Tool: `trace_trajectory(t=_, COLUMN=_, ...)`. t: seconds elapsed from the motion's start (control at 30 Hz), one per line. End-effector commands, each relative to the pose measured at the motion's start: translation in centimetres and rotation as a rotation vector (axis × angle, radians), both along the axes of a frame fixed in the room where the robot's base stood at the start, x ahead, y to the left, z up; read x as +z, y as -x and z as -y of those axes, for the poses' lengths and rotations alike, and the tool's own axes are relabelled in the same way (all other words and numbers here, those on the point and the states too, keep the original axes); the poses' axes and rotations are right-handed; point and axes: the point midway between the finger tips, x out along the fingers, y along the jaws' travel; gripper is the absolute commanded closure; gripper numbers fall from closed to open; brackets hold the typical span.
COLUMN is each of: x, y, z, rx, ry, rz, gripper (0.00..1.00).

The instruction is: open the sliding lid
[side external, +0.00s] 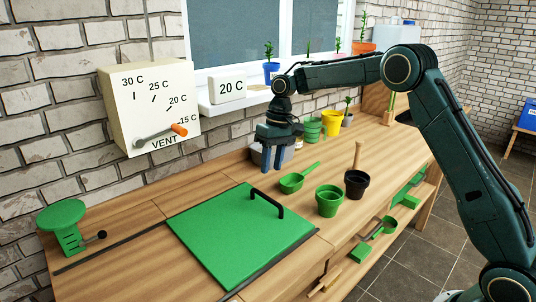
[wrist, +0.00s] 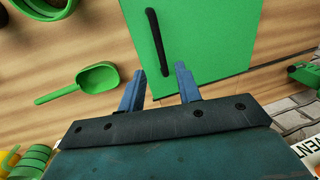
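The sliding lid (side external: 235,238) is a flat green square panel set in the wooden bench, with dark rails along its edges. A black bar handle (side external: 267,203) stands up near its right side. In the wrist view the lid (wrist: 210,45) is at the top, with the handle (wrist: 157,42) near its left edge. My gripper (side external: 272,165) hangs above the bench behind the lid, fingers pointing down. In the wrist view my gripper (wrist: 160,82) has its two blue fingers apart with nothing between them. The fingertips appear near one end of the handle, apart from it.
A green scoop (side external: 293,182), a green pot (side external: 329,200) and a black pot (side external: 356,183) stand right of the lid. A vent box (side external: 150,105) with a lever is on the wall. A green round-topped stand (side external: 63,225) is at the left end.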

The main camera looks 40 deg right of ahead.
Motion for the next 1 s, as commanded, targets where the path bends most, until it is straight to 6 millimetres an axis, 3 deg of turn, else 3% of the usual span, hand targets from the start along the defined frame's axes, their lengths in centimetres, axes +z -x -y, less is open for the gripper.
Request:
trace_trajectory(t=0.5, x=-7.2, y=0.0, z=-1.4, rx=0.000, ry=0.000, rz=-0.001, gripper=0.66)
trace_trajectory(t=1.0, x=-8.3, y=0.0, z=-1.6, rx=0.000, ry=0.000, rz=0.001, gripper=0.66)
